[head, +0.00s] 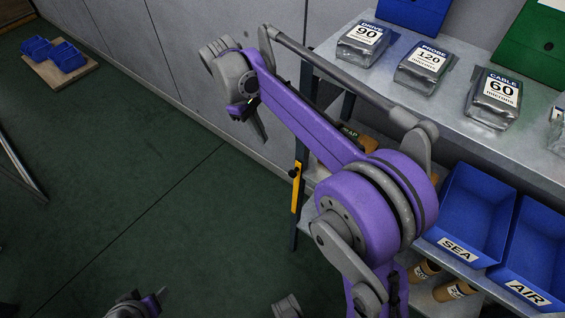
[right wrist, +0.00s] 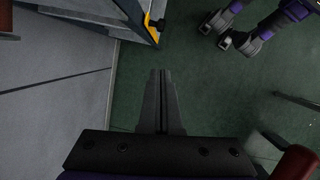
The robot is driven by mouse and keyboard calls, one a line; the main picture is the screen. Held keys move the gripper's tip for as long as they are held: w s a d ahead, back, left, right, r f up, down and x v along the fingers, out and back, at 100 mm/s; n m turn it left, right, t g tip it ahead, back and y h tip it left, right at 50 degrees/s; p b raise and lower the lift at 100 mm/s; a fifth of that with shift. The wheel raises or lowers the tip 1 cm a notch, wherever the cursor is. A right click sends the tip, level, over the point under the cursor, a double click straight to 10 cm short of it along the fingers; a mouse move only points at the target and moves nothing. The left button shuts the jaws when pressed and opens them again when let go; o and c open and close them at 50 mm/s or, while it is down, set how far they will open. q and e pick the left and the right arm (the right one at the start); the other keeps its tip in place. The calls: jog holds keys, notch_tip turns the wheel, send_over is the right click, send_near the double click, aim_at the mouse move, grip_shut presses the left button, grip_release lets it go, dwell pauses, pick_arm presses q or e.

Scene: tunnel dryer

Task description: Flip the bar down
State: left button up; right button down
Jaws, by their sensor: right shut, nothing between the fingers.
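The bar that shows is a yellow one (head: 296,190) with a black knob near its top, upright against the dark leg at the left end of the metal shelf unit. It also shows in the right wrist view (right wrist: 151,27), at the top near the shelf edge. My right gripper (head: 262,138) hangs left of the bar and apart from it, fingers pointing down. In the right wrist view its fingers (right wrist: 162,72) are together with nothing between them. Part of my left arm's end (head: 140,305) shows at the bottom edge; its fingers cannot be made out.
The shelf unit (head: 465,135) carries grey packets labelled 90, 120 and 60. Blue bins marked SEA (head: 470,215) and AIR (head: 530,260) stand below. A grey wall (head: 185,55) runs behind my right arm. Green floor is open at left, with blue bins on a board (head: 62,70).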

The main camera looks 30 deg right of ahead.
jog(key=s+d+f, duration=0.3)
jog(key=s+f, duration=0.2)
jog(key=f, duration=0.5)
jog(key=shift+d+b, duration=0.35)
jog(key=shift+b, duration=0.05)
